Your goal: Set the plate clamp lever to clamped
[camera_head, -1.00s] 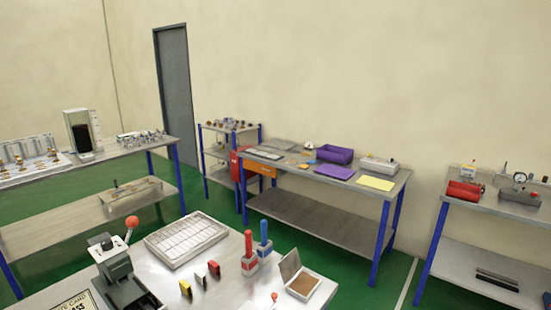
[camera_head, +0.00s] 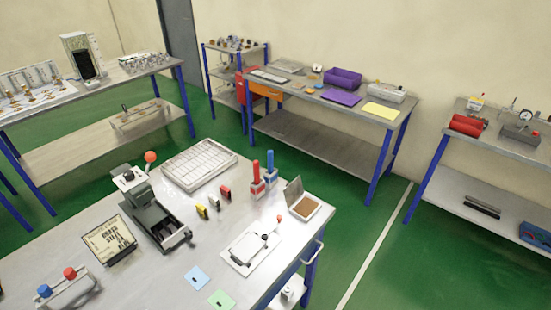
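On the near workbench (camera_head: 100,285), a dark grey machine (camera_head: 160,222) has a lever with an orange-red ball knob (camera_head: 150,156) standing up at its back. To its right, a low white plate fixture (camera_head: 240,262) carries a small mechanism with a thin upright rod ending in a small orange-red ball (camera_head: 279,218). I cannot tell for certain which of the two levers is the plate clamp lever, nor its exact setting. Neither of my grippers shows in the view.
Beside the machine lie a sign card (camera_head: 110,240), a white gridded tray (camera_head: 199,163), red and blue handled tools (camera_head: 270,166), an open small box (camera_head: 305,207), and blue (camera_head: 197,278) and green cards (camera_head: 221,299). Green floor is free between this bench and the back table (camera_head: 330,150).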

